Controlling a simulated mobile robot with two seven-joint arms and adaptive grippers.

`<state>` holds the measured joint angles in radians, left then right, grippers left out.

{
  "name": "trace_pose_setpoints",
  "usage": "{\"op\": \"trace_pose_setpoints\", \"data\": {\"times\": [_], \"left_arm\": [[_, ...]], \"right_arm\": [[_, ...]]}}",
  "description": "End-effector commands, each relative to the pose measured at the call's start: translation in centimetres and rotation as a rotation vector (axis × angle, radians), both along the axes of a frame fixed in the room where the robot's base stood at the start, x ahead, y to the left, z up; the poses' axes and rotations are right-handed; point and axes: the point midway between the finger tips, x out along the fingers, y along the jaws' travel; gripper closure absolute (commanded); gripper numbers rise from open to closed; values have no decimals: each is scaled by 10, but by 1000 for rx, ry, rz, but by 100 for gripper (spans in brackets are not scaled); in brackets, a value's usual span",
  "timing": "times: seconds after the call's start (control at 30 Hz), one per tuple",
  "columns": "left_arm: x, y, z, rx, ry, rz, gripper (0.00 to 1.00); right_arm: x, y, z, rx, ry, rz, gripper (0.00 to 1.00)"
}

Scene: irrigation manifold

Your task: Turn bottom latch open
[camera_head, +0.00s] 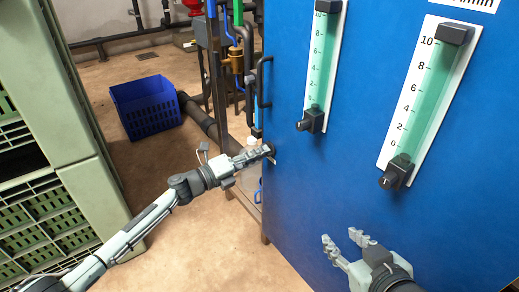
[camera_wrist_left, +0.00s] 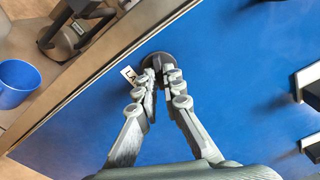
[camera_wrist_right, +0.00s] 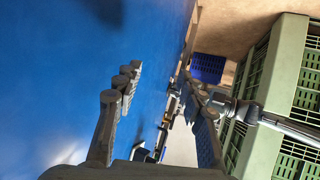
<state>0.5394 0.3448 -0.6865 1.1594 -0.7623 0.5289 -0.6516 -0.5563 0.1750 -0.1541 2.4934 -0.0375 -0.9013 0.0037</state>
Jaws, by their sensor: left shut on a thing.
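The bottom latch (camera_wrist_left: 157,57) is a dark round knob on the blue cabinet panel, near its left edge. A small white tag (camera_wrist_left: 128,75) with dark lettering sits beside it. My left gripper (camera_wrist_left: 161,78) is shut on the latch, and the fingertips partly hide it. In the head view my left gripper (camera_head: 268,151) reaches the panel's left edge from the left, covering most of the latch. My right gripper (camera_head: 343,240) is open and empty, low in front of the blue panel. Its spread fingers also show in the right wrist view (camera_wrist_right: 163,82).
The blue panel (camera_head: 300,175) carries two green-tubed gauges (camera_head: 325,50) (camera_head: 430,95) at the upper right. A dark handle (camera_head: 260,80) is on the cabinet's left edge. Green crates (camera_head: 50,150) stand at the left. A blue basket (camera_head: 146,107) and pipes are behind.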

Motion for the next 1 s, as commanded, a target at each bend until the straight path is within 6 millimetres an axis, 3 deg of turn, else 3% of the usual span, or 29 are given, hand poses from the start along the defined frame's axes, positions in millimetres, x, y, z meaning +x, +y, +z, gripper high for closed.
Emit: {"op": "trace_pose_setpoints", "data": {"times": [0.2,0.43,0.7,1.0], "left_arm": [[0,0,3,-106,145,1,100],[0,0,3,-187,256,1,100],[0,0,2,-235,321,1,100],[0,0,1,-245,335,1,100]], "right_arm": [[-32,-37,-33,-85,230,-68,60],[-63,-66,-53,-143,404,-125,60],[-83,-81,-62,-173,503,-158,60],[-88,-84,-63,-178,524,-166,60]]}}
